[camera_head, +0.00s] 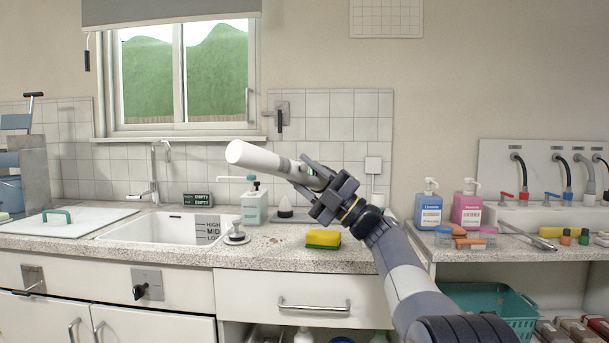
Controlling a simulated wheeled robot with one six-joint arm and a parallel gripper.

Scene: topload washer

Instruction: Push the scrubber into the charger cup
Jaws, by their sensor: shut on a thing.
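My gripper (318,184) is shut on the scrubber (262,160), a white, thick-ended cylinder with a narrower grey-white part near the jaws. The scrubber points up and left, tilted near horizontal, in the air in front of the tiled wall. It is apart from the counter in this view. I cannot make out the charger cup for sure. A small white cone-topped piece on a dark base (286,208) stands on the counter below the scrubber. A white wall box (374,165) with a cord going down is right of my gripper, and my arm hides the counter below it.
A yellow-green sponge (323,239) lies on the speckled counter (280,255). A soap dispenser (254,203) and metal plug (236,234) stand beside the sink (165,229). Blue (429,210) and pink (467,210) bottles stand at right. The counter left of the sponge is mostly clear.

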